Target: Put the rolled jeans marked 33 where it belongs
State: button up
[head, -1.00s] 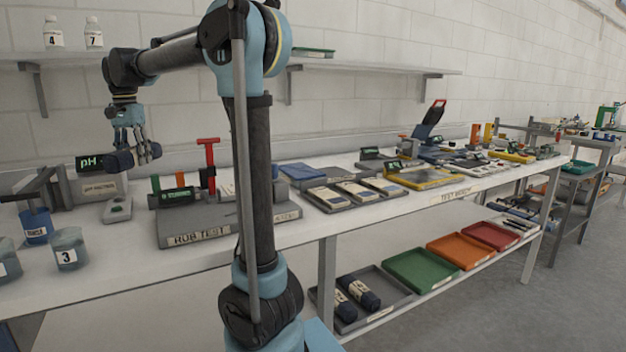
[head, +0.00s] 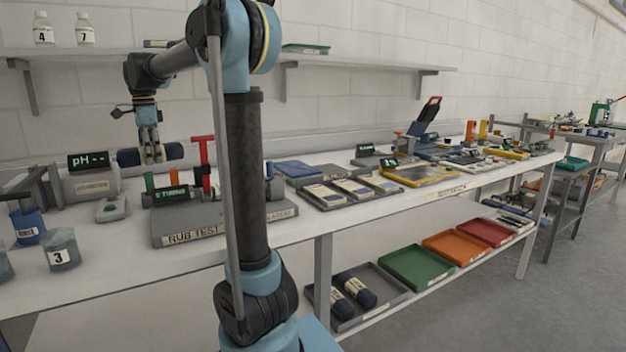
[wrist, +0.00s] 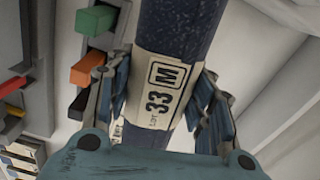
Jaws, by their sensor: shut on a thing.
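My gripper (head: 150,152) is shut around the middle of the dark blue rolled jeans (head: 174,151). In the wrist view the rolled jeans (wrist: 178,35) show a cream label reading 33 M, with the gripper fingers (wrist: 165,100) on both sides. On the lower shelf, a grey tray (head: 388,300) holds two similar dark rolls with pale labels. Green (head: 415,268), orange (head: 456,246) and red (head: 488,233) trays stand in a row to its right.
The rub test unit (head: 190,232) with a red T-handle (head: 205,155) stands below and right of the gripper. A beaker marked 3 (head: 62,250) and a blue rinse cup (head: 27,226) stand at left. A wall shelf (head: 360,68) runs behind.

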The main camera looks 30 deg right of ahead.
jog(key=shift+w+d+f+m, duration=0.1)
jog(key=shift+w+d+m, duration=0.05)
jog(key=shift+d+m, duration=0.3)
jog(key=shift+w+d+f+m, duration=0.15)
jog(key=shift+d+m, duration=0.15)
jog(key=shift+m, duration=0.15)
jog(key=shift+f, duration=4.95)
jog(key=o, duration=1.5)
jog(key=shift+c, duration=0.2)
